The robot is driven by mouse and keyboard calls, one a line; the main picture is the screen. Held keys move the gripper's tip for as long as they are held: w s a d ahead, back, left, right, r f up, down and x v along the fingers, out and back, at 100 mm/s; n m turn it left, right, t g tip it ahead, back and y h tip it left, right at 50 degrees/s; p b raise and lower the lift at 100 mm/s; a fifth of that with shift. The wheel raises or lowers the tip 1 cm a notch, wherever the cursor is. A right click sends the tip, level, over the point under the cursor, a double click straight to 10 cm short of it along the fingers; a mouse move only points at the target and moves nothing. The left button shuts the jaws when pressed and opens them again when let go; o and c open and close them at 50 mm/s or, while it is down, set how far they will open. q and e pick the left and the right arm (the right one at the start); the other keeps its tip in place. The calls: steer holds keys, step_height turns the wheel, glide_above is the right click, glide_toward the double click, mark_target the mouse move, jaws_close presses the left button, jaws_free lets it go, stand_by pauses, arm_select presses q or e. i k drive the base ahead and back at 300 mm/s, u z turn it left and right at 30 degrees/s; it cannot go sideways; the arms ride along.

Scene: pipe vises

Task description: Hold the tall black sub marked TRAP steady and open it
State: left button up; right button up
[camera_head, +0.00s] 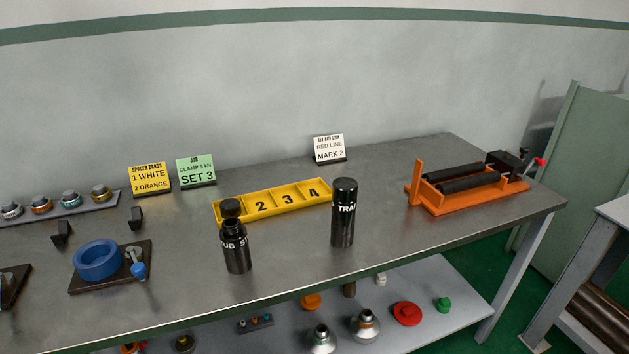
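The tall black sub marked TRAP (343,226) stands upright on the grey bench, right of the middle. Its black upper part sits on top, above the white lettering. A second, shorter black sub (237,252) with white lettering, partly readable as "UB S", stands to its left. A round black piece (230,208) shows at the top of that sub; I cannot tell whether it is on the sub or behind it. Neither of my grippers is in view, and nothing touches the TRAP sub.
A yellow numbered tray (262,206) lies behind the subs. An orange roller vise (468,187) stands at the right. A blue ring (97,259) on a dark plate sits at the left. Signs (196,171) stand along the back. The bench between the TRAP sub and the vise is clear.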

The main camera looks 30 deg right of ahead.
mark_target(343, 214)
steer(key=z, duration=2.85)
steer(key=k, duration=0.85)
steer(key=u, duration=1.35)
